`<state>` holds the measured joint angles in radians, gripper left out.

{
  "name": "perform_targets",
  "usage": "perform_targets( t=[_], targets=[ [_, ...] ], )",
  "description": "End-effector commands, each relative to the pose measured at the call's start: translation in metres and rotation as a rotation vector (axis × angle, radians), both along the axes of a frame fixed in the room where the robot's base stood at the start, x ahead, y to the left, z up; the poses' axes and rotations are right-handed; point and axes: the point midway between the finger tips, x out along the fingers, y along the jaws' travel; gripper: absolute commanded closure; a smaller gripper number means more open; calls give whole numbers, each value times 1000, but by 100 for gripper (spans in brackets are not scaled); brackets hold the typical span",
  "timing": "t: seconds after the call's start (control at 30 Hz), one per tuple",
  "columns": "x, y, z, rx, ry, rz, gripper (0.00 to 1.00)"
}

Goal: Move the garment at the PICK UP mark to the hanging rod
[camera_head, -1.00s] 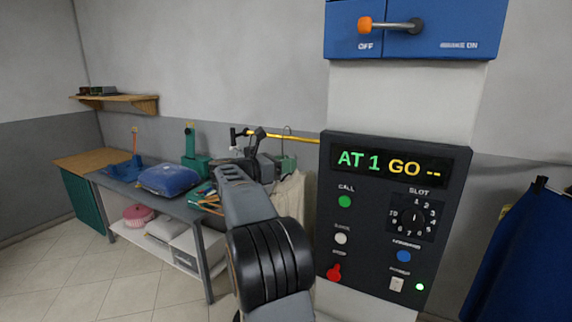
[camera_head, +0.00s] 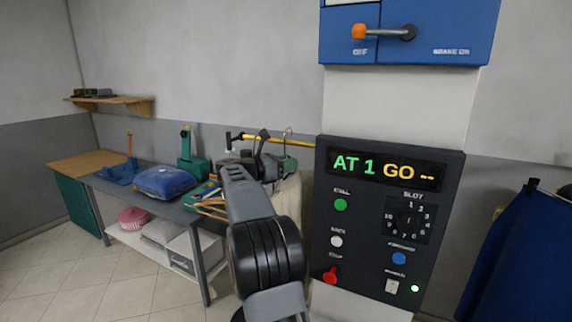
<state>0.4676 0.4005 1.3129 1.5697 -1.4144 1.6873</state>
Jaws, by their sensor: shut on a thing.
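My gripper (camera_head: 276,164) is in the middle of the view, at the far end of my arm, shut at a cream garment (camera_head: 289,197). The garment hangs just below and behind the gripper, partly hidden by my arm and the control panel. A thin hanger hook (camera_head: 288,133) rises above it. The exact grip point is too small and covered to tell. A yellow rod (camera_head: 304,142) runs behind the gripper at about the hook's height. I cannot tell whether the hook touches it. No PICK UP mark is legible.
A control panel (camera_head: 376,270) reading "AT 1 GO --" stands close on the right, under a blue lever box (camera_head: 440,52). A dark blue garment (camera_head: 515,260) hangs at far right. A cluttered worktable (camera_head: 202,232) with a blue cushion (camera_head: 164,183) stands left. Floor at lower left is clear.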

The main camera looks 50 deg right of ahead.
Motion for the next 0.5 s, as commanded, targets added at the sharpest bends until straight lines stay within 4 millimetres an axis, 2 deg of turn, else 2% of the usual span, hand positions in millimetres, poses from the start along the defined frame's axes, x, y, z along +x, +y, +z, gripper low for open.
perform_targets(
  t=[0.5],
  targets=[
    [5,-19,1,-2,-2,0,100]
  ],
)
